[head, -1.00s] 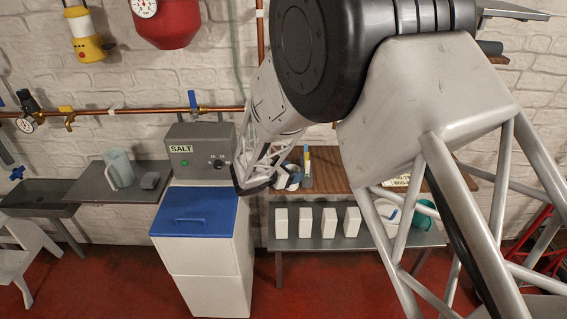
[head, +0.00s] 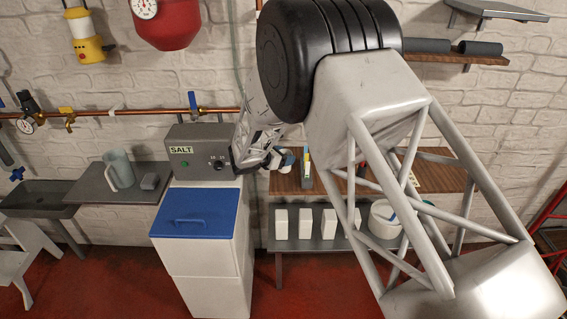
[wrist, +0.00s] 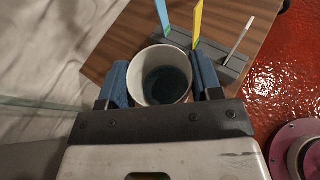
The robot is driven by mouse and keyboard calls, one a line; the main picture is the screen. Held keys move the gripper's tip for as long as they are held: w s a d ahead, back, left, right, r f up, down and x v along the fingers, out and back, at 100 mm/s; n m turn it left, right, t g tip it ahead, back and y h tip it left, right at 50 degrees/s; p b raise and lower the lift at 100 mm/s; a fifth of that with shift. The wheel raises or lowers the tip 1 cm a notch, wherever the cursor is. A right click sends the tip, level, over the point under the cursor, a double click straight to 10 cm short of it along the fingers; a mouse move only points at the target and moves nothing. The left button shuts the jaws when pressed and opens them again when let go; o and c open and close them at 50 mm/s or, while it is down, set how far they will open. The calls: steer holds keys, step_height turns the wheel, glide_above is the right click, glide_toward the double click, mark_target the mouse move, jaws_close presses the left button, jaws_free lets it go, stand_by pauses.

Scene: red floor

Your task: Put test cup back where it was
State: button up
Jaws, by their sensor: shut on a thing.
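The test cup (wrist: 146,90) is a round white cup with dark bluish liquid inside. In the wrist view it sits between the two blue-padded fingers of my gripper (wrist: 162,86), which is shut on it. The cup's open top faces the camera, and its underside is hidden. In the head view my gripper (head: 274,160) is small and partly hidden by my arm, right of the salt box and near the left end of the wooden shelf (head: 283,184). I cannot tell the gap between cup and shelf.
A grey holder (wrist: 226,62) with a blue strip (wrist: 161,14), a yellow strip (wrist: 197,20) and a pale stick (wrist: 239,40) stands close to the cup. The grey salt box (head: 198,152) with a blue-lidded bin (head: 197,221) is to the left. White boxes (head: 305,224) line the lower shelf.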

steer(key=shift+w+a, duration=0.1)
steer(key=shift+w, duration=0.3)
steer(key=shift+f, duration=1.8)
steer(key=shift+f, duration=0.15)
steer(key=o, duration=1)
steer(key=shift+s+a+r, duration=0.3)
steer(key=shift+a+r, duration=0.05)
steer(key=shift+a, duration=0.05)
steer(key=v, duration=1.1)
steer(key=shift+d+r, duration=0.1)
